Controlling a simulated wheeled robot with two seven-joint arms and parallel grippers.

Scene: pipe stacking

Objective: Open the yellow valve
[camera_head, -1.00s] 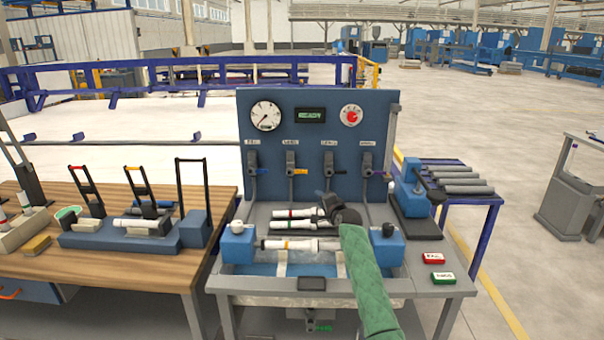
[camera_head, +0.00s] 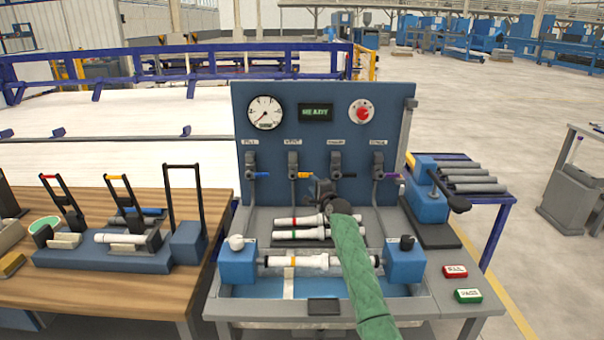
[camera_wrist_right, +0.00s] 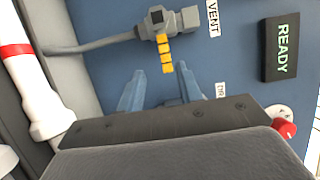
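The yellow valve (camera_head: 301,175) is the second from the left on the blue panel, under the VENT label. Its orange-yellow handle points to the right in the head view. My right gripper (camera_head: 325,188) is just right of and below it, its fingers hard to make out there. In the right wrist view, my right gripper (camera_wrist_right: 160,75) is open, with two blue fingers apart. The yellow handle (camera_wrist_right: 165,53) shows ahead of the gap between them, its end near the fingertips. I cannot tell whether they touch. My left gripper is not in view.
Valves with blue (camera_head: 259,175) and purple (camera_head: 388,175) handles flank it. The display (camera_head: 315,112) reads READY. White pipes (camera_head: 300,222) lie below the panel; another pipe (camera_head: 310,261) spans two blue blocks. A toggle-clamp fixture (camera_head: 105,257) stands on the wooden table at left.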

